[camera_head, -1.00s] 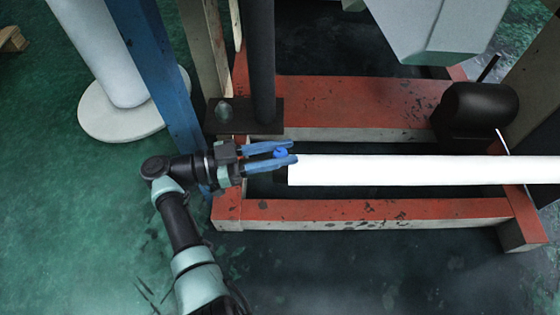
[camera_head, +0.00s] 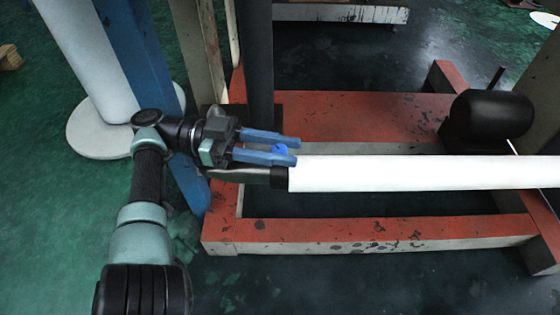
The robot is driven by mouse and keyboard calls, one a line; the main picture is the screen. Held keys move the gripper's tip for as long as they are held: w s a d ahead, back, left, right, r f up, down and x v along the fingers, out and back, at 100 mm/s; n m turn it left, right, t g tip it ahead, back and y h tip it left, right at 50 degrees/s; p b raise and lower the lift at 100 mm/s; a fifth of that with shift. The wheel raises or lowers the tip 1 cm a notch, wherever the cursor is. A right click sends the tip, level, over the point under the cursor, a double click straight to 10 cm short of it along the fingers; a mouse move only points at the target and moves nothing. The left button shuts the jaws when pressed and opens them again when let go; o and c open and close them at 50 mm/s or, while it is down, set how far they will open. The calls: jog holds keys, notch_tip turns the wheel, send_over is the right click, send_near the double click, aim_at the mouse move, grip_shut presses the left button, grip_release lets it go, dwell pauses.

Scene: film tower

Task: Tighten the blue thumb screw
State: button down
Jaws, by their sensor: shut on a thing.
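The blue thumb screw (camera_head: 280,150) shows as a small bright blue knob near the left end of the long white roller (camera_head: 420,173). It sits by the dark collar (camera_head: 279,177) at the roller's end. My gripper (camera_head: 297,152) has two blue fingers that point right, one on each side of the screw. The fingers are shut on the screw, which is partly hidden by the nearer finger. Whether the screw is seated tight cannot be told.
A red frame (camera_head: 370,232) lies under the roller. A dark post (camera_head: 258,70) and a blue beam (camera_head: 140,75) stand close to my gripper. A black motor-like part (camera_head: 490,118) is at the right. The green floor at the lower left is open.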

jog(key=shift+f+m+g+b, duration=0.1)
jog(key=shift+m+g+b, duration=0.3)
jog(key=shift+b, duration=1.15)
jog(key=c, duration=0.6)
grip_release()
jog(key=shift+a, duration=0.1)
